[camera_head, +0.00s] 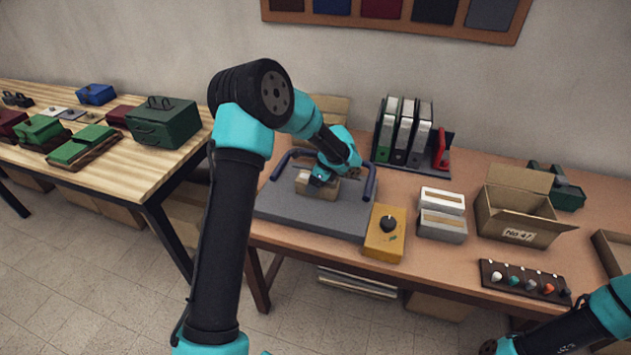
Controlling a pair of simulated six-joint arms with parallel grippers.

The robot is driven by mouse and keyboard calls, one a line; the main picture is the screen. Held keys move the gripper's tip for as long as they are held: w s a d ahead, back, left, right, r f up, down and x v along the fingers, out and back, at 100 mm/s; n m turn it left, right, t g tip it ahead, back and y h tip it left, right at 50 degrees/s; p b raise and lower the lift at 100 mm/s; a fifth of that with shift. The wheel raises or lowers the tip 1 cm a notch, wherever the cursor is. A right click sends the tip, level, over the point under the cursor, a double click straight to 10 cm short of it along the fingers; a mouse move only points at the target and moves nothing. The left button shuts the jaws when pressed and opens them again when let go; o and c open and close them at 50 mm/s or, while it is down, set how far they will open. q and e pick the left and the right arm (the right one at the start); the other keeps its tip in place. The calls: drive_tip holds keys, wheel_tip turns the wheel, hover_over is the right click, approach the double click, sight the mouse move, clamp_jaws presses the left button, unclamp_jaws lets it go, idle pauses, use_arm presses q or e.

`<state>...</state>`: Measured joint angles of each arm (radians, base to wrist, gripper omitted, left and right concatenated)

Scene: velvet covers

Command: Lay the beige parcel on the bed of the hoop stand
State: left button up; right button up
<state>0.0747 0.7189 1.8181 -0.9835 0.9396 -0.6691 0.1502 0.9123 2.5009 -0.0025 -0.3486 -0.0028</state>
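The hoop stand (302,213) is a wide grey slab with dark blue hoops at its left and right, on the brown table. The small beige parcel (327,189) is at the stand's bed, between the hoops. My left arm reaches over from the front, and my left gripper (319,182) is right at the parcel, pointing down. The arm's wrist hides part of the parcel and the far side of the stand. I cannot tell whether the fingers are closed on it, or whether the parcel rests fully on the bed. My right arm enters at the lower right; its gripper is not visible.
A yellow box with a black knob (385,233) stands close to the stand's right front. Further right are grey-white boxes (442,214), an open carton (515,215) and a knob panel (523,281). Upright binders (405,133) stand behind. A second table (125,173) is at left.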

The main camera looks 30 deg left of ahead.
use_arm(q)
drive_tip(key=o, duration=0.4)
drive_tip(key=shift+o, duration=0.2)
drive_tip(key=v, duration=1.7)
drive_tip(key=shift+d, duration=0.2)
drive_tip(key=shift+r, duration=0.15)
